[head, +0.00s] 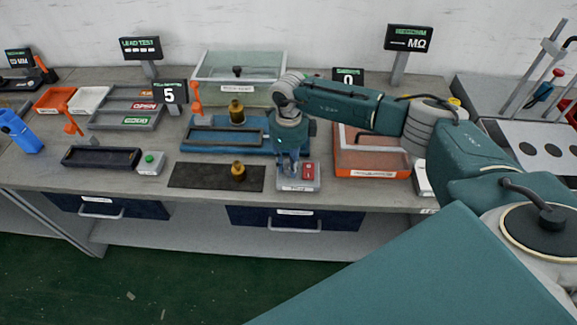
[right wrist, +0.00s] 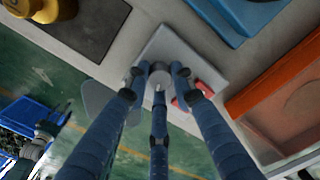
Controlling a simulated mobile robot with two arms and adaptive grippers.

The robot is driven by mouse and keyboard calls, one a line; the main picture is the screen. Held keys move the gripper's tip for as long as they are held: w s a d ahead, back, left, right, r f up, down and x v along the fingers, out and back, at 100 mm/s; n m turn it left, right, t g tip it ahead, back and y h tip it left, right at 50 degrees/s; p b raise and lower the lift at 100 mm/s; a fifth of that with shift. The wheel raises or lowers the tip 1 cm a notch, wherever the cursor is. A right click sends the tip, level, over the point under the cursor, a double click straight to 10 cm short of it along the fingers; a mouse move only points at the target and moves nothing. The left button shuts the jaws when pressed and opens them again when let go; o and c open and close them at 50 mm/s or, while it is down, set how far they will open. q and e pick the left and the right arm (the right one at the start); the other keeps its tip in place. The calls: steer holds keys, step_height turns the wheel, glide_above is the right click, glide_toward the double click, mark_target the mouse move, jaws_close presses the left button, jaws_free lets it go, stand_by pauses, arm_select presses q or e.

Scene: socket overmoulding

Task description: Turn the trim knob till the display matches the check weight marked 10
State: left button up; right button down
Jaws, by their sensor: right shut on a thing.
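My right gripper (head: 291,168) is shut on a round grey knob (right wrist: 160,78), pointing down onto a small grey box (head: 298,183) with a red button (head: 309,171) beside the knob. The gripper hides most of the knob in the head view. One brass weight (head: 237,112) stands upright on the blue scale (head: 190,148); another brass weight (head: 238,171) stands on a dark mat (head: 200,177). I cannot read a 10 on either. One display (head: 170,95) reads 5; another display (head: 347,77), partly hidden by my arm, reads 0. My left gripper is not in view.
An orange-rimmed tray (head: 372,172) lies to the right of the box. A black tray (head: 101,157) and a green button box (head: 150,162) lie to the left. A clear-lidded case (head: 238,66) stands behind the scale. The bench's front edge is close below the grey box.

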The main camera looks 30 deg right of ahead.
mark_target(289, 166)
steer(key=shift+w+m+b, duration=0.1)
steer(key=shift+m+b, duration=0.3)
steer(key=shift+m, duration=1.6)
steer(key=shift+r, duration=0.1)
steer(key=c, duration=1.7)
jaws_free()
steer(key=shift+c, duration=0.2)
step_height(289, 166, up, 12)
